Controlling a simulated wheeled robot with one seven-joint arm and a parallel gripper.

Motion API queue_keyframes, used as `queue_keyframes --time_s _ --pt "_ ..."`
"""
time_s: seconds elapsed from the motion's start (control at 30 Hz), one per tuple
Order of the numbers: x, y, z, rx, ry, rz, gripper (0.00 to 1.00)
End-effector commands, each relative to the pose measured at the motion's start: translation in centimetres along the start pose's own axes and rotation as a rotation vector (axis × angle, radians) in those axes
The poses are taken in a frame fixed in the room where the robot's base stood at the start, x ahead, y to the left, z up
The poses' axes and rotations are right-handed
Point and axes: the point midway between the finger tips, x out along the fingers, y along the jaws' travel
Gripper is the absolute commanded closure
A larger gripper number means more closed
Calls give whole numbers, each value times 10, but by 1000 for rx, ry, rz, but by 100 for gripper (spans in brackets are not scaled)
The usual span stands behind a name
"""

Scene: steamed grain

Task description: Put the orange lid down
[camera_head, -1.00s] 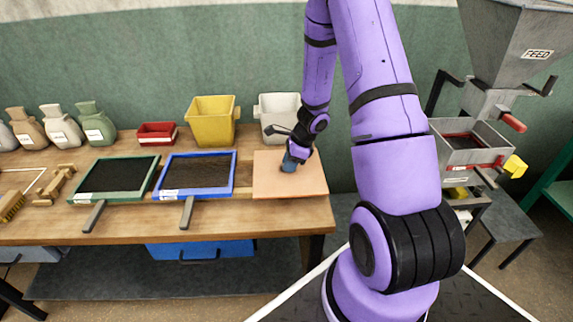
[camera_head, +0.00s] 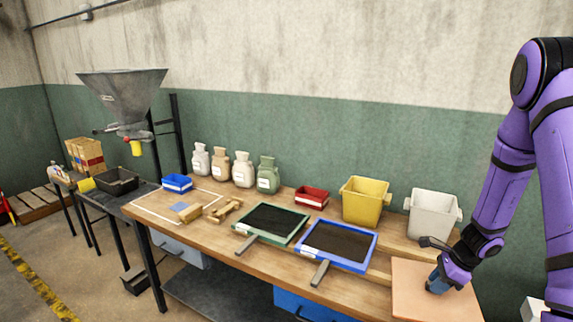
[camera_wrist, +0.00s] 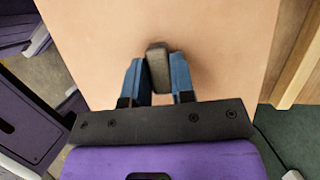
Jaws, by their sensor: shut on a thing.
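The orange lid (camera_head: 408,292) is a flat, pale orange square panel with a dark grey block handle (camera_wrist: 158,68) in its middle. In the head view it is at the lower right, at the right end of the wooden workbench (camera_head: 237,247). My gripper (camera_head: 437,284) is above the lid, its blue fingers (camera_wrist: 158,78) shut on the handle from both sides. The panel looks roughly level. I cannot tell whether its underside touches the bench or hangs just above it.
A blue-framed tray (camera_head: 374,252) lies left of the lid, then a green-framed tray (camera_head: 303,228). A white bin (camera_head: 434,213) and a yellow bin (camera_head: 364,200) stand behind. A red box (camera_head: 311,197) and several sacks (camera_head: 267,175) line the back. A hopper (camera_head: 125,92) stands far left.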

Motion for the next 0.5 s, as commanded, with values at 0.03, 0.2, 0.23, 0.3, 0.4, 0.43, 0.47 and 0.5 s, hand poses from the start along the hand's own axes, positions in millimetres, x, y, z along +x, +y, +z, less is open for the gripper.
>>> queue_keyframes --time_s 0.03,0.2,0.23,0.3,0.4,0.43,0.47,0.5 --pt "5 -3 11 -83 1 32 100" --pt "25 -7 50 -461 2 189 100" --pt "29 -7 58 -535 1 221 100" --pt "38 -7 74 -716 1 296 100" --pt "49 -6 96 -983 1 407 100" --pt "53 -6 102 -1062 1 439 100" --pt "56 -6 108 -1140 1 472 100" --pt "60 -6 116 -1240 1 513 100"
